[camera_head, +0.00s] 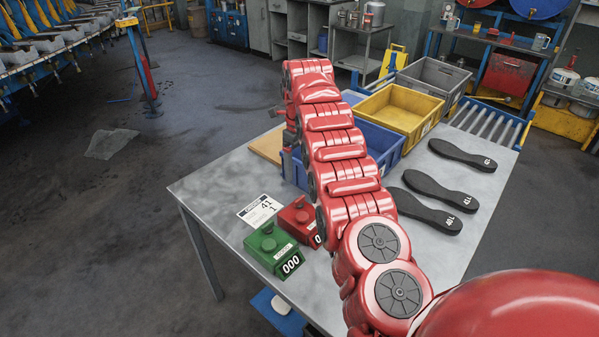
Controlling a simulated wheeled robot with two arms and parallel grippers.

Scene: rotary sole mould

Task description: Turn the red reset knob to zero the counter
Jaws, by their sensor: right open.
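A red counter box (292,226) stands on the grey table, left of my right arm. A small red knob (299,203) sits on its top. Its white-on-black display shows one "0" at the edge of my arm, and the rest is hidden. A green counter box (265,250) with a green knob stands close in front of it and reads 000. My right gripper (287,126) is beyond the counters, near the wooden board and the blue crate. It is small and partly hidden by my arm; it is open and apart from the red knob. My left gripper is out of view.
A paper card (260,211) lies behind the counters. A blue crate (385,140), a yellow crate (400,112) and a grey crate (436,76) stand at the back. Three black soles (440,190) lie on the right. The left part of the table is clear.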

